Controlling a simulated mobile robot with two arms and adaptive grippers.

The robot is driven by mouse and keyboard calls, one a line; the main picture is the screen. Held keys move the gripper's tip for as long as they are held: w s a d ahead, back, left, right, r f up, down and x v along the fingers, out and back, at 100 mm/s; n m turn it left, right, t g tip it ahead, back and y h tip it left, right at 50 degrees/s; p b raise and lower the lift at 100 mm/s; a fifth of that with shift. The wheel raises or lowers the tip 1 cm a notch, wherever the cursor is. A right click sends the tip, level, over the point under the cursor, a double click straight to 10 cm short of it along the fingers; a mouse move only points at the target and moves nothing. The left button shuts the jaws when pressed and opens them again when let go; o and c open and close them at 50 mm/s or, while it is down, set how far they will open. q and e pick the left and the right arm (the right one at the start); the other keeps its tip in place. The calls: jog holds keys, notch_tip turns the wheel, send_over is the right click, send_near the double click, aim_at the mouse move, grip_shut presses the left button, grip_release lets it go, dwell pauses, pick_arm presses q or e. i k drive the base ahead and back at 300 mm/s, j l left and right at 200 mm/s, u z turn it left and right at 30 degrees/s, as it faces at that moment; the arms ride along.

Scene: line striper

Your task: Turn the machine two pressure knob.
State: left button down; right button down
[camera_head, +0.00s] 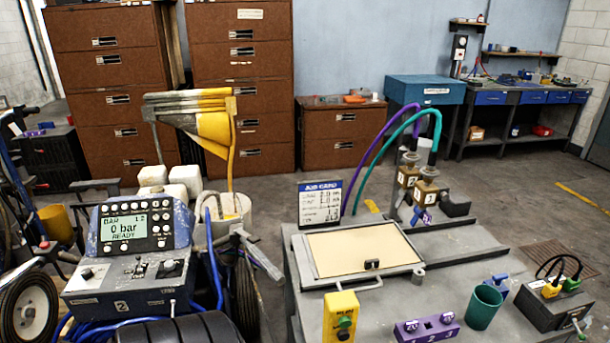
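Machine two's grey control console (128,298), marked "2", stands at the lower left. Its display (125,227) reads "BAR", "0 bar" and "READY". Knob labels are too small to read, so I cannot tell which is the pressure knob. Neither of my grippers shows in this view.
A grey bench (455,262) at the right holds a framed tan panel (350,252), a job card (320,203), a yellow button box (341,317), a purple block (427,328) and a green cup (484,306). Blue hoses and wheels crowd around the console. Open floor lies behind.

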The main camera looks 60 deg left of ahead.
aim_at(86, 273)
jog(key=u, duration=2.85)
